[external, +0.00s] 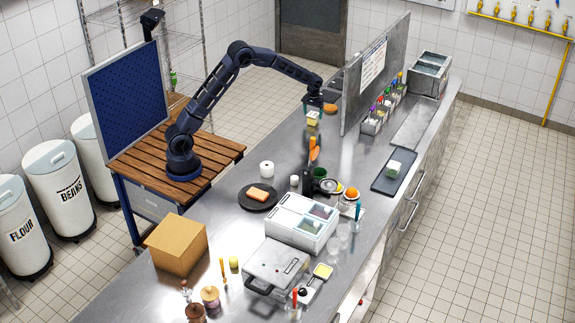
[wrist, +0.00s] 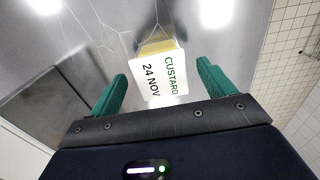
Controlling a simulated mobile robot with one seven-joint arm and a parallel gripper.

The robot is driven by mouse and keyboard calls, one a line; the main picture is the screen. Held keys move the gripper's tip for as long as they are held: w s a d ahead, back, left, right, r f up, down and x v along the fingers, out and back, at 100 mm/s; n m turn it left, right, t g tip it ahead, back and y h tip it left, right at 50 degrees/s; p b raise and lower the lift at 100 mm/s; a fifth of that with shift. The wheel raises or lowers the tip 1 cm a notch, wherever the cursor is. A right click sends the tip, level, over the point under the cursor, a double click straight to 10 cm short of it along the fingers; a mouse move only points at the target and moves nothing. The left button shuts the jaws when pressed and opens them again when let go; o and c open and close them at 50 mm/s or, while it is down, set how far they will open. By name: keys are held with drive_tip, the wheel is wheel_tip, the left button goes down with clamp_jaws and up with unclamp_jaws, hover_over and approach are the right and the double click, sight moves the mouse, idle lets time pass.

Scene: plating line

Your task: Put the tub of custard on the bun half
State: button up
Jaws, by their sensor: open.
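The tub of custard (external: 313,118) is a small pale yellow tub on the steel counter toward its far end. In the wrist view its white lid (wrist: 160,78) reads "CUSTARD 24 NOV". My gripper (external: 314,103) is just above the tub and open. In the wrist view its green fingers (wrist: 160,88) stand on either side of the lid, with gaps showing between them and the tub. A round orange-brown thing (external: 330,107), which looks like the bun half, lies just right of the tub. It is not clear in the wrist view.
A grey upright panel (external: 375,75) stands close to the right of my gripper. A dark tray (external: 383,183) lies right.

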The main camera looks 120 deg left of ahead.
wheel_tip(320, 180, down, 5)
drive_tip(key=shift+a, duration=0.15)
drive_tip(key=c, duration=1.3)
